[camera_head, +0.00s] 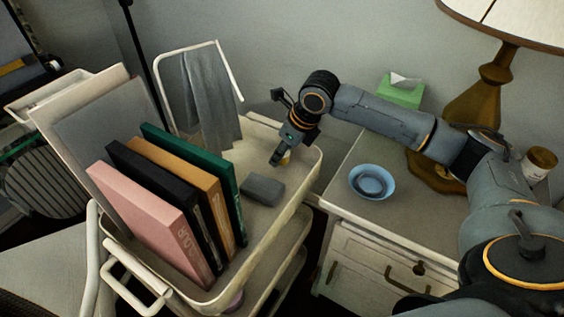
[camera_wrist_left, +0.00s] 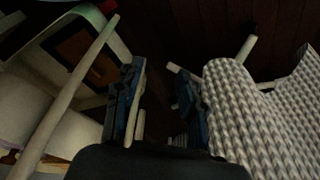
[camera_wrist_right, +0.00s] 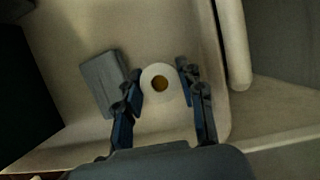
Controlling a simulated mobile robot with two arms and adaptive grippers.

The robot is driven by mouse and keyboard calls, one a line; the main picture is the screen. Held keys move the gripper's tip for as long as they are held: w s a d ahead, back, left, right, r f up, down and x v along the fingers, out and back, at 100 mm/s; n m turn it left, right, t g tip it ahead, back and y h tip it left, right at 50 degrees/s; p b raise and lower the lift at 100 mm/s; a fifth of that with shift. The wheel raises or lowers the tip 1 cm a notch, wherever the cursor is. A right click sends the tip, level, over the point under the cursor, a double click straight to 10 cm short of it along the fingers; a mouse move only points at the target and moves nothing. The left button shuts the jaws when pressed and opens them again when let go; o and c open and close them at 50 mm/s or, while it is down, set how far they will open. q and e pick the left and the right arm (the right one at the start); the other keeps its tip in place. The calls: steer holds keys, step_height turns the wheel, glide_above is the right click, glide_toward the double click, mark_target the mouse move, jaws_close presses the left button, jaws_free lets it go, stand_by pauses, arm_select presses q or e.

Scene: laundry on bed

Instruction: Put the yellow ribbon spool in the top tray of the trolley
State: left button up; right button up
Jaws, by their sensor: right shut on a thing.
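The yellow ribbon spool (camera_head: 286,160) shows as a small yellow patch below my right gripper (camera_head: 279,157), which mostly hides it. In the right wrist view, its pale round end with a dark yellow centre (camera_wrist_right: 160,84) sits between the fingers of my right gripper (camera_wrist_right: 160,88), which are shut on it. The spool is over the back right corner of the trolley's top tray (camera_head: 262,218). I cannot tell whether it touches the tray floor. My left gripper (camera_wrist_left: 158,98) is open and empty in the left wrist view, outside the head view.
A grey block (camera_head: 262,189) lies in the tray beside the spool. Several upright books (camera_head: 150,222) fill its left side. A grey cloth (camera_head: 208,95) hangs behind. The nightstand (camera_head: 372,225) at right holds a blue bowl (camera_head: 371,181), green tissue box (camera_head: 401,91) and lamp (camera_head: 478,110).

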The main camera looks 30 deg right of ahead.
mark_target(282, 170)
step_height(282, 170, down, 3)
steer(key=shift+r+b, duration=0.2)
steer(key=shift+b, duration=0.15)
arm_select(q)
steer(key=shift+w+r, duration=0.15)
steer(key=shift+r, duration=0.65)
steer(key=shift+w+r, duration=0.15)
steer(key=shift+r, duration=0.65)
arm_select(e)
steer(key=shift+f, duration=0.25)
steer(key=shift+f, duration=0.2)
steer(key=o, duration=0.9)
steer(key=shift+r, duration=0.1)
steer(key=shift+r, duration=0.25)
arm_select(q)
step_height(282, 170, down, 8)
steer(key=s+p, duration=0.2)
steer(key=shift+s+a+f, duration=0.15)
steer(key=shift+s, duration=0.2)
arm_select(e)
steer(key=v, duration=1.1)
steer(key=shift+s+d+r, duration=0.1)
steer(key=shift+s+r, duration=0.05)
steer(key=shift+r, duration=0.2)
